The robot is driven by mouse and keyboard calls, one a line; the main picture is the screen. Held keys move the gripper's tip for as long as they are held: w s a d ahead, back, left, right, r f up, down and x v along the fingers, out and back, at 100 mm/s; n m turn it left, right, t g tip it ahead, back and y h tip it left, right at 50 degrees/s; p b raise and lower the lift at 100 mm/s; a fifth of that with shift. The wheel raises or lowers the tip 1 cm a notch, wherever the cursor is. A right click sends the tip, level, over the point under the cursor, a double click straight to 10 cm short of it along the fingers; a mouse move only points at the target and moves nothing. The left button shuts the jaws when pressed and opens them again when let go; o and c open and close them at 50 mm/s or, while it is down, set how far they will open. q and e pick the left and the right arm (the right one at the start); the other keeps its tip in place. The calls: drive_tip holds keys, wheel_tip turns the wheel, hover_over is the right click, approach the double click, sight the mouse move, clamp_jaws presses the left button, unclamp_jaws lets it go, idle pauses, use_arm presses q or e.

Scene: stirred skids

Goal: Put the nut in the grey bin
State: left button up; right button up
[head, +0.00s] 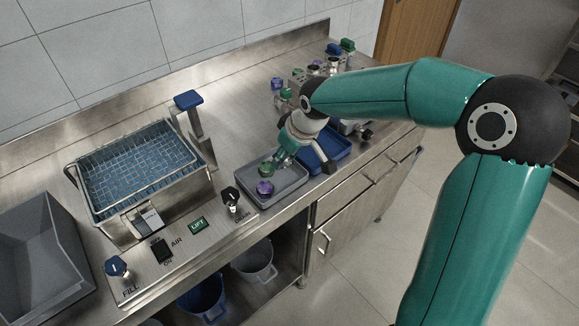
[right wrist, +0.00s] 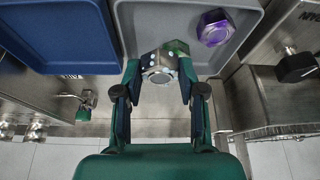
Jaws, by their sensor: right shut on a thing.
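My right gripper (head: 278,161) reaches down over the small grey bin (head: 288,196) on the steel counter. In the right wrist view its fingers (right wrist: 160,78) are shut on a silvery six-sided nut (right wrist: 158,66). A green patch (right wrist: 177,46) adjoins the nut at its far side; a green piece (head: 267,168) shows beside the fingertips in the head view. The nut is over or in the near part of the grey bin (right wrist: 238,12); I cannot tell whether it touches the floor. A purple-marked nut (head: 264,187) lies in the bin, also in the wrist view (right wrist: 215,27). My left gripper is not in view.
A blue bin (head: 330,160) stands to the right of the small grey one. A wash tank with a wire basket (head: 140,170), knobs and a green switch (head: 198,223) are to the left. A large grey tub (head: 35,260) stands far left. Several coloured fittings stand at the back.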

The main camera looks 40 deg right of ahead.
sight(288, 166)
drive_tip(key=shift+f, duration=2.45)
drive_tip(key=shift+f, duration=0.15)
drive_tip(key=o, duration=1.2)
